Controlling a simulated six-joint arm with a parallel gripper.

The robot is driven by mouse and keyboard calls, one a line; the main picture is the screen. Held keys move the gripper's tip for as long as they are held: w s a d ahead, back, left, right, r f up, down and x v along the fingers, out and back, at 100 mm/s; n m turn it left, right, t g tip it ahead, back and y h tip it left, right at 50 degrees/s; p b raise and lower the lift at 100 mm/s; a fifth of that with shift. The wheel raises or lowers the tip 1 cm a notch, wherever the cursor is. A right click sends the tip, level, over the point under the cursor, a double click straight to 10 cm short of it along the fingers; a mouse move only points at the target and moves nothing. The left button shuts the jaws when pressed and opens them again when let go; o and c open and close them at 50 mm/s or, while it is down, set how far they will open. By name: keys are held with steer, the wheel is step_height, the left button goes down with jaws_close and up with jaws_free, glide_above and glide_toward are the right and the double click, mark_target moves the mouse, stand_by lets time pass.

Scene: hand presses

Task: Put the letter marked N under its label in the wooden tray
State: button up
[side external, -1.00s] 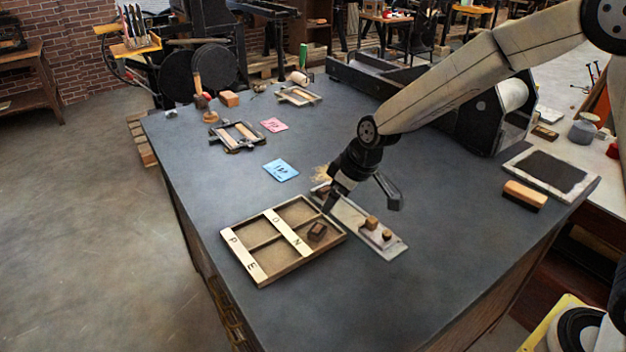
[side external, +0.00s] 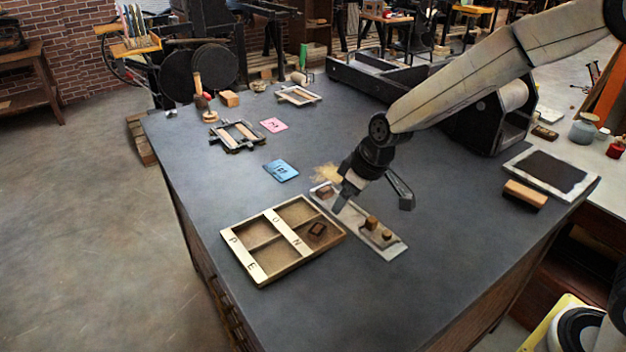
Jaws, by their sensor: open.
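The wooden tray (side external: 262,272) lies near the front left of the table, with label strips lettered P, E, O and N. A dark block (side external: 317,230) sits in the front-right compartment, beside the N label; its own letter cannot be read. My gripper (side external: 343,202) is open, pointing down over the pale metal strip (side external: 352,214) to the right of the tray, apart from the dark block. A reddish-brown block (side external: 325,191) lies at the strip's far end.
A blue card (side external: 281,170) and a pink card (side external: 273,125) lie behind the tray, near wooden frames (side external: 238,135). A brush-like block (side external: 525,194) and a dark framed plate (side external: 550,170) are at the right. The table front is clear.

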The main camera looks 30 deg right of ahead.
steer(key=s+d+f+m+h, duration=0.1)
steer(key=s+d, duration=0.3)
steer(key=s, duration=0.4)
steer(key=s+d+m+g, duration=0.1)
steer(key=s+d+m, duration=0.2)
steer(key=s, duration=0.6)
steer(key=shift+d+f+m+h, duration=0.3)
steer(key=shift+d+f+h, duration=0.1)
steer(key=shift+d, duration=0.55)
